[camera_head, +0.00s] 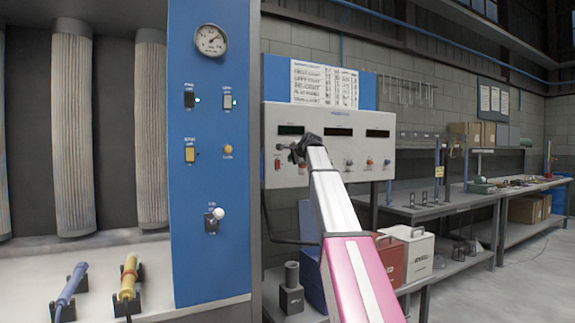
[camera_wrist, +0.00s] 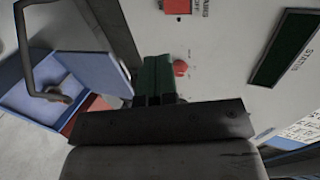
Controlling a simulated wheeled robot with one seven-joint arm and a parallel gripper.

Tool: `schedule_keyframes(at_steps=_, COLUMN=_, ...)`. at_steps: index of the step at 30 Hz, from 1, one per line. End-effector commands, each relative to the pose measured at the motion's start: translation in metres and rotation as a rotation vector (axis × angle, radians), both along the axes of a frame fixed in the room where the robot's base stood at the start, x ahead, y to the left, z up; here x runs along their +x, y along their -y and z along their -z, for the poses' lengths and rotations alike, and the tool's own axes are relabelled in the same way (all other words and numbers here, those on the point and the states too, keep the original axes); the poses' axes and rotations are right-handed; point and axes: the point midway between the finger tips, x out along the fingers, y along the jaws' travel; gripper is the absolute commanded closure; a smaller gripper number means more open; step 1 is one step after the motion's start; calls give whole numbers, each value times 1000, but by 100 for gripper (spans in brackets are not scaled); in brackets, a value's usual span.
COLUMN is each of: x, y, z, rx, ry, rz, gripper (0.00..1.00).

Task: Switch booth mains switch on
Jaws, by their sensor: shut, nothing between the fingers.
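A pale control panel (camera_head: 345,125) with dark displays and a row of small controls hangs at the centre of the head view. My gripper (camera_head: 293,155) is shut and empty in front of its lower left part. In the wrist view, my closed fingertips (camera_wrist: 158,75) are close to a small round red knob (camera_wrist: 180,68); I cannot tell whether they touch it. A red square switch (camera_wrist: 177,5) is at the top edge, beside print ending in "OFF". A blue panel (camera_head: 208,265) at left carries a black switch (camera_head: 189,98), a yellow switch (camera_head: 190,153) and a white-knobbed lever (camera_head: 218,213). I cannot read which is the booth mains.
A gauge (camera_head: 210,40) tops the blue panel. A blue-handled tool (camera_head: 70,288) and a yellow-handled tool (camera_head: 129,278) lie at lower left. Red and white boxes (camera_head: 408,250) stand below the pale panel. Benches line the wall at right, with open floor (camera_head: 530,280) before them.

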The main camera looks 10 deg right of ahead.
Motion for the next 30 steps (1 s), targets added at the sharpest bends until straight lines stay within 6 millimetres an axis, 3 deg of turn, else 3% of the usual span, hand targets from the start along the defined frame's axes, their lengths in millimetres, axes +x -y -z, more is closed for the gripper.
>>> schedule_keyframes(at_steps=18, x=97, y=-31, z=40, rx=-2, ry=-2, rz=-2, gripper=100)
schedule_keyframes(at_steps=24, x=114, y=-37, z=42, rx=-3, ry=-1, rz=-1, gripper=100)
schedule_keyframes(at_steps=30, x=118, y=-39, z=43, rx=-3, ry=-1, rz=-1, gripper=100)
